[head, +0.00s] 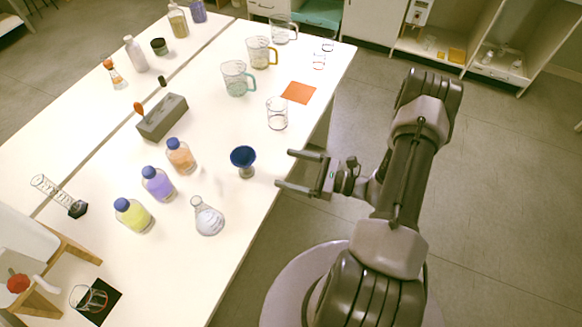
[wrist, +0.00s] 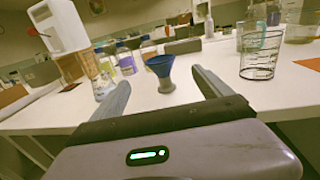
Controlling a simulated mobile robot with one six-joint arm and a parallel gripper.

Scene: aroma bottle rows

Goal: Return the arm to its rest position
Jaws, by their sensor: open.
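My gripper (head: 286,168) is open and empty. In the head view it hangs beyond the table's right edge, with its two fingers pointing left toward the table. In the wrist view the fingers (wrist: 160,80) spread to either side of a blue funnel-topped cup (wrist: 160,66), which stands on the table further ahead, apart from them. In the head view the blue cup (head: 243,158) stands upright near the table's right edge, left of the fingertips. My arm rises at the right over the floor.
The white table (head: 225,250) holds three blue-capped bottles (head: 158,184), a flask (head: 207,217), a clear beaker (head: 277,113), an orange square (head: 298,92), a grey block (head: 162,117) and several jugs. Open shelves (head: 440,45) stand at the back right. The floor right of my arm is clear.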

